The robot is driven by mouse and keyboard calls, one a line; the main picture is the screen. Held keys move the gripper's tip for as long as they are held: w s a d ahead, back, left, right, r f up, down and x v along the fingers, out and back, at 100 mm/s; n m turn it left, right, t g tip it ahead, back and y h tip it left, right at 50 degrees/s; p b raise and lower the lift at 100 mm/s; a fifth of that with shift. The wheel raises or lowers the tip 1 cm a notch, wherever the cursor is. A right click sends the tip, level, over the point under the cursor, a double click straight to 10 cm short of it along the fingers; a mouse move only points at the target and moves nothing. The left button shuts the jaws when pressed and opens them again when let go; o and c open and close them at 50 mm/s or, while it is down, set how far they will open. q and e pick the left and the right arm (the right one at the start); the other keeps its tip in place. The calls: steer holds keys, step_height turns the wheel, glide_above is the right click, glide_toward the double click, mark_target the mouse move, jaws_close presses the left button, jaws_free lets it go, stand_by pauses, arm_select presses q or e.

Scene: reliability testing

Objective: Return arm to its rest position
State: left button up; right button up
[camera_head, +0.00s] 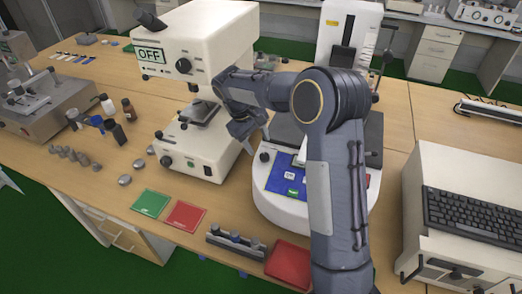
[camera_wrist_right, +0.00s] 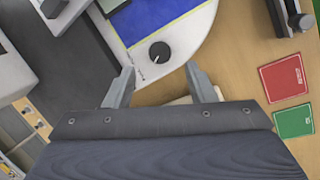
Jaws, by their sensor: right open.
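My right arm (camera_head: 335,170) rises from the bottom of the head view, bends at a high elbow, and reaches left over the bench. My right gripper (camera_head: 256,142) hangs between the cream machine with the OFF sign (camera_head: 200,80) and the white machine with a blue panel (camera_head: 277,205). In the right wrist view, its two fingers (camera_wrist_right: 159,75) are spread apart with nothing between them. Beyond the fingertips show the white machine's rounded base and a black knob (camera_wrist_right: 159,52). The arm hides part of the white machine. My left gripper is not in view.
A green pad (camera_head: 151,203) and red pad (camera_head: 186,216) lie on the wooden bench. A red tray (camera_head: 289,264) sits at the front edge. A cream box with a keyboard (camera_head: 472,213) stands right of the arm. Small bottles (camera_head: 129,109) and metal parts lie left.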

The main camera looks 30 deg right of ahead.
steer(key=shift+v, duration=0.8)
steer(key=s+a+r+m+t+y, duration=0.1)
steer(key=s+r+y, duration=0.15)
steer(key=s, duration=0.55)
steer(key=s+a+r+m+t+y, duration=0.1)
steer(key=s+r+t+y, duration=0.1)
steer(key=s+r, duration=0.35)
steer(key=s+a+f+m+t+y, duration=0.1)
steer(key=s+a+f+t, duration=0.1)
steer(key=s, duration=0.6)
steer(key=s+a+f+m+t+y, duration=0.1)
steer(key=s+a+f, duration=0.1)
steer(key=s+a, duration=0.3)
steer(key=s, duration=0.3)
steer(key=shift+s+t+y, duration=0.3)
steer(key=shift+t+y, duration=0.05)
steer(key=shift+t, duration=0.05)
